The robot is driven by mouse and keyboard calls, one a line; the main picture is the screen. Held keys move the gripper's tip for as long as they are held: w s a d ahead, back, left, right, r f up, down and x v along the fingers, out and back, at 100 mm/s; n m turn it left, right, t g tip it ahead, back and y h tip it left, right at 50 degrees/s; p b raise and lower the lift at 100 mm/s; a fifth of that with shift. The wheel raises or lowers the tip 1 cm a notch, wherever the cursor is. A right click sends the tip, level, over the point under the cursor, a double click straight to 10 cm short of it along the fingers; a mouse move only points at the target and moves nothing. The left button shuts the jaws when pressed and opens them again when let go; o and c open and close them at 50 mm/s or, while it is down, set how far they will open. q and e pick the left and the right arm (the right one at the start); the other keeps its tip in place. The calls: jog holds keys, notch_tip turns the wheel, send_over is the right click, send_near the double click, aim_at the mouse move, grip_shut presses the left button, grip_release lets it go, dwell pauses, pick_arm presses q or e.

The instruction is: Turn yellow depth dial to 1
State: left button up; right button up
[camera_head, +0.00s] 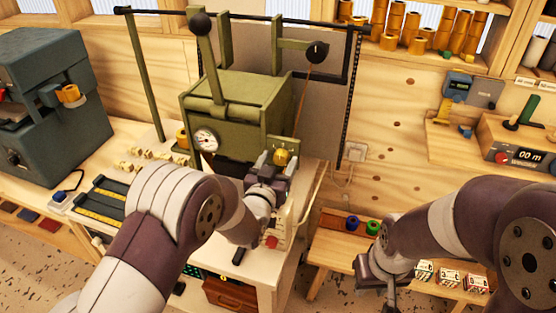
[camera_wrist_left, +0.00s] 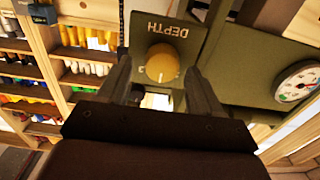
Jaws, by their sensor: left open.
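The yellow depth dial (camera_head: 281,156) sits on the front of the green press (camera_head: 235,105). In the left wrist view the dial (camera_wrist_left: 162,63) is a round yellow knob on a dark plate lettered "DEPTH", which appears upside down. The dial's pointer and scale numbers are not readable. My left gripper (camera_head: 268,168) is at the press front, right by the dial. In the left wrist view its two fingers are open, one on each side of the dial, with gaps visible. My right gripper (camera_head: 381,282) hangs at the lower right, away from the dial; its jaws are not clear.
A pressure gauge (camera_head: 205,139) is left of the dial on the press. A black-knobbed lever (camera_head: 205,60) rises above the press. A grey machine (camera_head: 50,105) stands at the left. A low wooden bench (camera_head: 345,250) with small spools is near my right gripper.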

pick_arm(q)
jog(key=shift+w+f, duration=0.15)
jog(key=shift+w, duration=0.1)
jog(key=shift+c, duration=0.6)
jog(key=c, duration=0.9)
